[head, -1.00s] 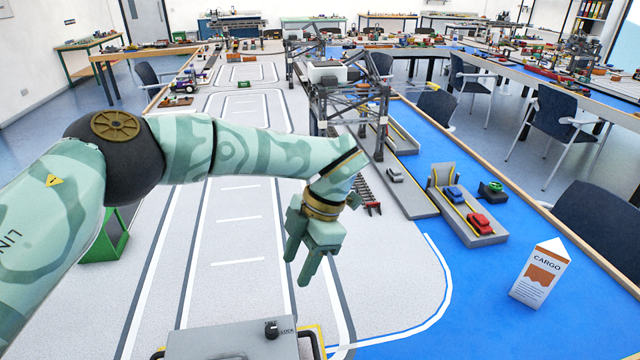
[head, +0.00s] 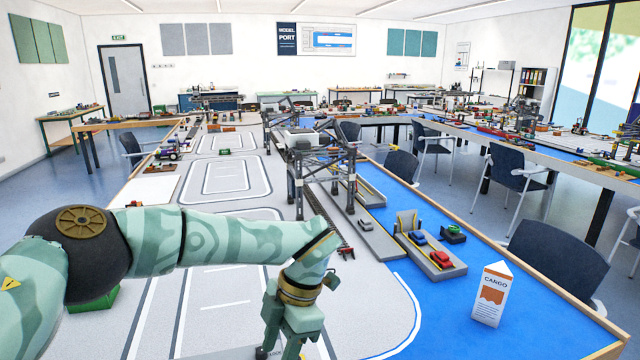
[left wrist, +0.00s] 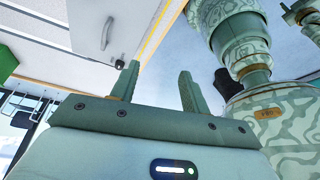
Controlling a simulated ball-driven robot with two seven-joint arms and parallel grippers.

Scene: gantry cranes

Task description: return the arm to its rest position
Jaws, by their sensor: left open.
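My left arm reaches in from the left in the head view, its forearm roughly level over the pale grey road-marked table (head: 225,285). My left gripper (head: 286,352) hangs below the wrist, pointing down, and its fingertips are at or past the bottom edge of that view. In the left wrist view the two fingers of my left gripper (left wrist: 159,84) stand apart with nothing between them.
A model gantry crane (head: 318,165) stands beyond my wrist. A white CARGO carton (head: 491,294) stands on the blue area (head: 440,325) at right. Small cars (head: 440,259) sit on a grey dock.

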